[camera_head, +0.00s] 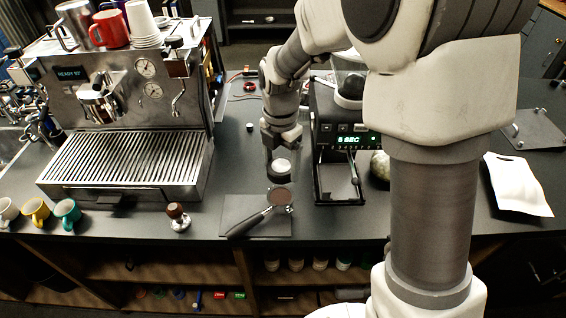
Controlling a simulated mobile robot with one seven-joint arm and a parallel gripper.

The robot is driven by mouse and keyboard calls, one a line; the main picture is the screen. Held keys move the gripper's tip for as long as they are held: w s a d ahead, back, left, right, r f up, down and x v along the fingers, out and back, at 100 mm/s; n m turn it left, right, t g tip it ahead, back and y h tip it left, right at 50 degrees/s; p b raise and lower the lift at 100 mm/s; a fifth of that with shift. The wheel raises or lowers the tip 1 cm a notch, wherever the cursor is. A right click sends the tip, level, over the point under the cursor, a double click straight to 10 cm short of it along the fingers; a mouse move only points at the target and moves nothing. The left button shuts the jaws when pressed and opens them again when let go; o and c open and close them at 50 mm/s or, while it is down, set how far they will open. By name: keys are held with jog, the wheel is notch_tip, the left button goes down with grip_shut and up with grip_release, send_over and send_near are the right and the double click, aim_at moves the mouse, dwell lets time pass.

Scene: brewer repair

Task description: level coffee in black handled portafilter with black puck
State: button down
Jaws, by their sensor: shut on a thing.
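The black handled portafilter (246,222) lies on a dark mat at the counter's front, handle toward the lower left. Its round basket (280,196) faces up and is full of brown coffee. My gripper (279,158) points down just behind the basket. It is shut on the black puck (280,177), which has a pale top. The puck appears to be a little above and behind the basket, apart from it. The fingertips are small, and their exact grip on the puck is hard to see.
The espresso machine (125,100) stands left, with cups on top. A grinder (338,150) stands close to the right of my gripper. A wooden-handled tamper (177,216) stands left of the mat (238,206). A white bag (517,185) lies at the right. My arm covers part of the right counter.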

jog(key=shift+f+b, duration=2.2)
jog(key=shift+f, duration=1)
jog(key=shift+f+b, duration=0.9)
jog(key=shift+f, duration=0.25)
dwell(0.3)
jog(key=shift+r+n+p, duration=0.1)
jog(key=shift+n+p, duration=0.65)
jog(key=shift+n, duration=1.05)
jog(key=shift+n+p, duration=1.3)
jog(key=shift+n, duration=0.3)
